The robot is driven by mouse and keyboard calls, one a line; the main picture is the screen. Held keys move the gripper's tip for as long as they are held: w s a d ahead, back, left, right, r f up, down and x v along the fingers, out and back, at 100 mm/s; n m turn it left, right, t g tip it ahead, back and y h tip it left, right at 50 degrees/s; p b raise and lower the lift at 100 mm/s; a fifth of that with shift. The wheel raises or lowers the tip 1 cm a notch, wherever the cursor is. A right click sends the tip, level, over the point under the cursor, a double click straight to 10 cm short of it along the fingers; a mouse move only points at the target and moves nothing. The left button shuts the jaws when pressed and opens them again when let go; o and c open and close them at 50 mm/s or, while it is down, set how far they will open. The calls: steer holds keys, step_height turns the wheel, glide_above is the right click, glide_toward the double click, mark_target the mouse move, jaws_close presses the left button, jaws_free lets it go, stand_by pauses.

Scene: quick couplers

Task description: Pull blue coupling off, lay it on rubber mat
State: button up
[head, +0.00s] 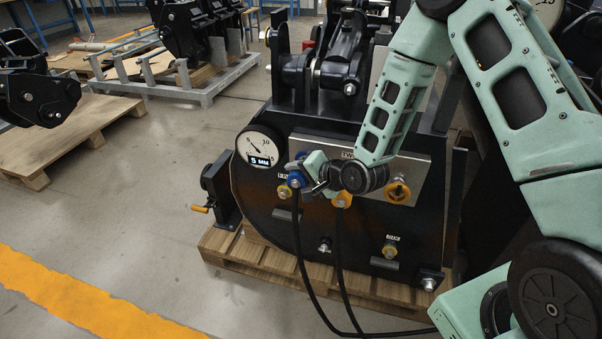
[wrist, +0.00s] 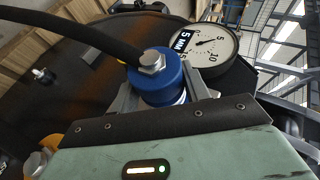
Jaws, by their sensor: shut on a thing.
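The blue coupling (head: 296,181) is at the upper left of the dark machine's front, with a black hose hanging from it. It overlaps an orange-ringed port (head: 284,191); I cannot tell whether the two touch. My gripper (head: 306,181) is shut on the coupling from the right. In the wrist view, the blue coupling (wrist: 158,76) with its metal hex end sits between the two grey fingers of my gripper (wrist: 163,94). A silver band shows at its lower edge, and its far end is hidden. I cannot pick out a rubber mat.
A gauge (head: 260,147) reading 5 mm is just left of the coupling. A yellow coupling (head: 341,200) with a second hose is to the right. The machine stands on a wooden pallet (head: 262,262); open floor lies left.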

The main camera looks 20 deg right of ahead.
mark_target(291, 184)
steer(key=shift+s+a, duration=0.5)
steer(key=shift+s, duration=0.2)
steer(key=shift+s+a, duration=0.5)
steer(key=shift+s, duration=0.15)
steer(key=shift+s+a+b, duration=0.15)
steer(key=shift+s+a, duration=0.45)
steer(key=shift+s, duration=0.25)
steer(key=shift+s+a+b, duration=0.15)
steer(key=shift+s+a, duration=0.4)
steer(key=shift+s, duration=0.25)
